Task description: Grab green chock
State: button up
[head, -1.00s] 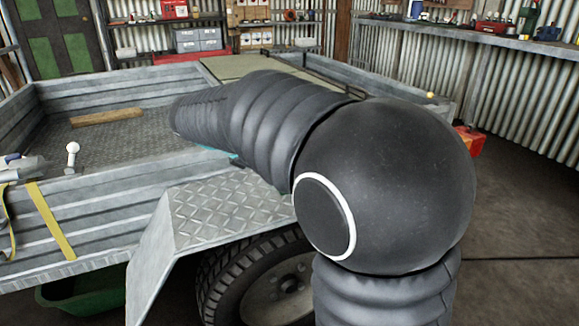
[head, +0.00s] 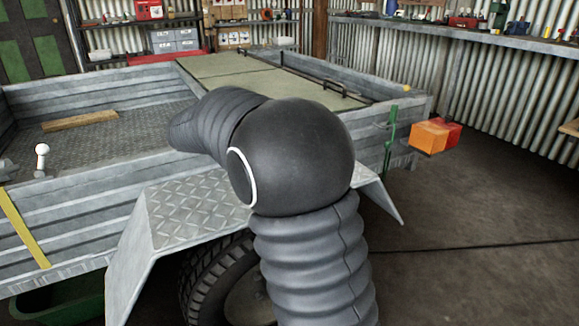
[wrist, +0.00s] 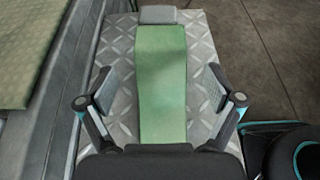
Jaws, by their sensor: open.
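In the wrist view, the green chock (wrist: 162,85) lies lengthwise on a grey diamond-plate surface (wrist: 122,105). It looks like a long green slab, with a grey block at its far end. My gripper (wrist: 161,90) is open, with one finger on each side of the chock and a visible gap on both sides. I cannot tell how far above the plate the fingertips are. In the head view, my arm reaches over the trailer fender (head: 190,215); the gripper and the chock are hidden behind it.
The trailer's side wall (wrist: 62,100) runs close along the left of the plate in the wrist view. A wooden block (head: 80,120) lies in the trailer bed. An orange lamp (head: 430,136) sticks out at the trailer's right corner.

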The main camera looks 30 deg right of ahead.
jog(key=shift+b+x, duration=0.45)
jog(key=shift+x, duration=2.3)
jog(key=c, duration=1.4)
jog(key=shift+c, duration=0.6)
jog(key=shift+r, duration=0.15)
